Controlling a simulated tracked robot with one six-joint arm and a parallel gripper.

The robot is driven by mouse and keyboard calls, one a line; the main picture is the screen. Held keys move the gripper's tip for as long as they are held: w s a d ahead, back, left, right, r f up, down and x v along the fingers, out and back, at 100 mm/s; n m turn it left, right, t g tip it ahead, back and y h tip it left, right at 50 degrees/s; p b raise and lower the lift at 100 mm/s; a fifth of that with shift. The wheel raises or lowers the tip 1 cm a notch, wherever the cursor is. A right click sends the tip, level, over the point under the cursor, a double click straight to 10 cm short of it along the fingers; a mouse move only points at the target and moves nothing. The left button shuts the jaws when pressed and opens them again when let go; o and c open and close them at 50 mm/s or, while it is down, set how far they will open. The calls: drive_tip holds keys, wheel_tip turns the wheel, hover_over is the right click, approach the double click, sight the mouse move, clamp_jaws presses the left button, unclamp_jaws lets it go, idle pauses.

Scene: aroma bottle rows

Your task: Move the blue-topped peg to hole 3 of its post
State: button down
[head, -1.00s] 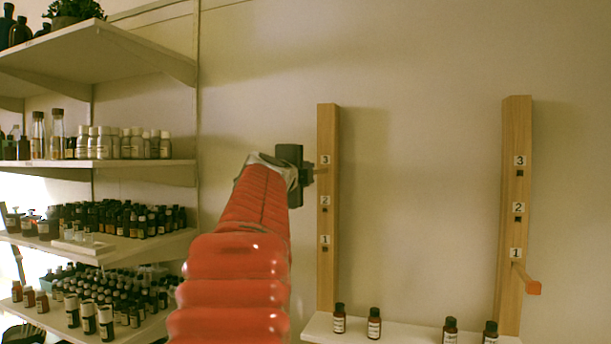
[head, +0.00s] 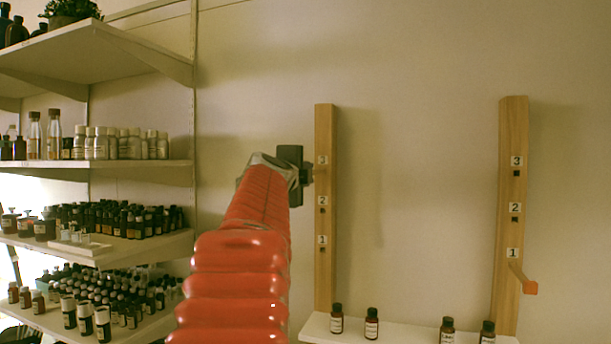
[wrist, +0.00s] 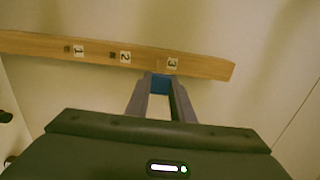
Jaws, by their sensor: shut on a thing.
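The left wooden post (head: 325,275) has holes labelled 1, 2 and 3 from bottom to top, and holes 1 and 2 are empty. My gripper (wrist: 160,90) is shut on the blue-topped peg (wrist: 160,84), whose blue end shows between the fingertips. The peg is at hole 3 of the left post, beside the 3 label. In the head view my gripper (head: 307,173) is at that height, just left of the post. How deep the peg sits in the hole is hidden.
A right post (head: 510,240) has an orange-tipped peg (head: 529,287) in hole 1. Small brown bottles (head: 371,323) stand on a low white shelf (head: 400,330) below the posts. Shelves (head: 110,175) full of bottles are at the left. The wall between the posts is clear.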

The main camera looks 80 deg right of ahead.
drive_tip(key=shift+d, duration=0.75)
drive_tip(key=c, duration=1.5)
unclamp_jaws()
drive_tip(key=shift+o, duration=0.2)
drive_tip(key=shift+a, duration=0.1)
drive_tip(key=a, duration=1.3)
drive_tip(key=shift+w+a, duration=0.3)
